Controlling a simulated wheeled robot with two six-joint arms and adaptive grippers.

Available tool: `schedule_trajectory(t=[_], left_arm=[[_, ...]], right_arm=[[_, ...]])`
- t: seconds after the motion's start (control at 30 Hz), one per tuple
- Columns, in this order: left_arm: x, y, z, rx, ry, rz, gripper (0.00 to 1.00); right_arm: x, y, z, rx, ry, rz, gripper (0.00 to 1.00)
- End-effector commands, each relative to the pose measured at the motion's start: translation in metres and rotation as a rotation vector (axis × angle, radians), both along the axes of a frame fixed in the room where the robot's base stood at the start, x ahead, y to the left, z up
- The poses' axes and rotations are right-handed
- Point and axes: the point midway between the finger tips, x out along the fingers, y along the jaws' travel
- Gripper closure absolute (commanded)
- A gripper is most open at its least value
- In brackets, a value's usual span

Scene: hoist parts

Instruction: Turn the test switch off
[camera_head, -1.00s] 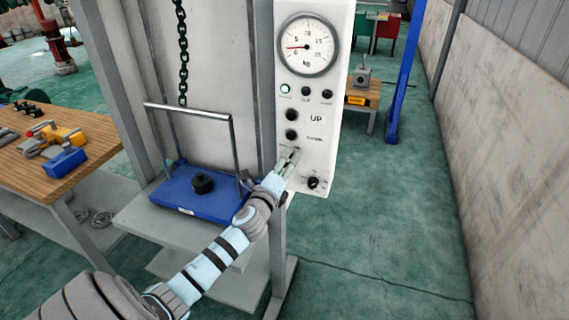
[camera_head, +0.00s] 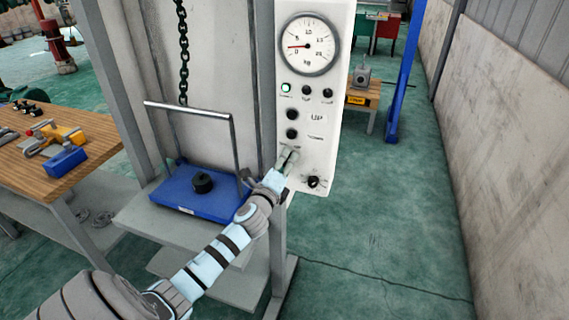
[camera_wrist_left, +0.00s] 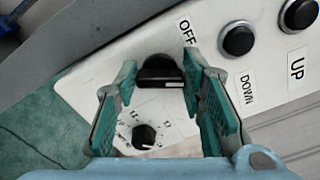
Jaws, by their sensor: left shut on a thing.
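The test switch is a black rotary knob (camera_wrist_left: 160,72) on the pale control panel (camera_head: 318,112), beside an OFF label (camera_wrist_left: 187,30) in the left wrist view. My left gripper (camera_head: 288,158) reaches the lower part of the panel in the head view, and its fingers hide the switch there. In the left wrist view the two green-padded fingers of the left gripper (camera_wrist_left: 162,76) stand on either side of the knob, shut on it. The knob's bar lies roughly level in that view, with a white mark toward its right end. My right gripper is not in view.
Black DOWN (camera_wrist_left: 238,40) and UP (camera_wrist_left: 298,14) buttons sit close by. A smaller dial knob (camera_wrist_left: 144,136) is below the switch. A round gauge (camera_head: 308,46) and a lit green lamp (camera_head: 286,88) are higher up. A blue tray (camera_head: 200,192) hangs left of the panel.

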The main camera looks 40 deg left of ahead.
Motion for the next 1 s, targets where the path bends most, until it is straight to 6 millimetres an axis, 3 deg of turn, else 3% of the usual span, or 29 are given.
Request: schedule_trajectory(t=[1.0], left_arm=[[0.0, 0.0, -0.007, -0.778, -0.27, 0.002, 0.91]], right_arm=[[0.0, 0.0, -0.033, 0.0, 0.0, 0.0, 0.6]])
